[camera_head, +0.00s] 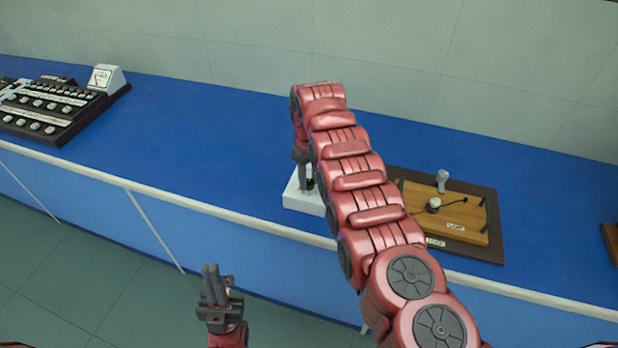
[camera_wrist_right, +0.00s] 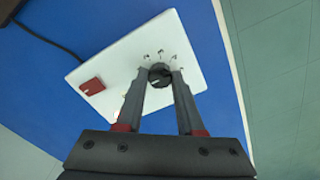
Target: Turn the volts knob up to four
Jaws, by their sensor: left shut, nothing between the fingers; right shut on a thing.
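The volts knob (camera_wrist_right: 159,76) is a round dark knob with a pale pointer mark, on a white box (camera_wrist_right: 110,60) with small dark scale marks around it. The marks are too small to read. My right gripper (camera_wrist_right: 160,80) is shut on the knob, one finger at each side. In the head view the white box (camera_head: 300,200) stands near the bench's front edge, and my right arm hides much of it and the knob. My left gripper (camera_head: 212,283) is shut and empty, low in front of the bench, apart from the box.
A red switch (camera_wrist_right: 91,86) sits on the white box, and a dark cable (camera_wrist_right: 48,40) runs off behind. A wooden board (camera_head: 460,215) with a bulb (camera_head: 442,178) lies to the right. A dark control panel (camera_head: 50,110) stands far left. The blue bench (camera_head: 210,140) between is clear.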

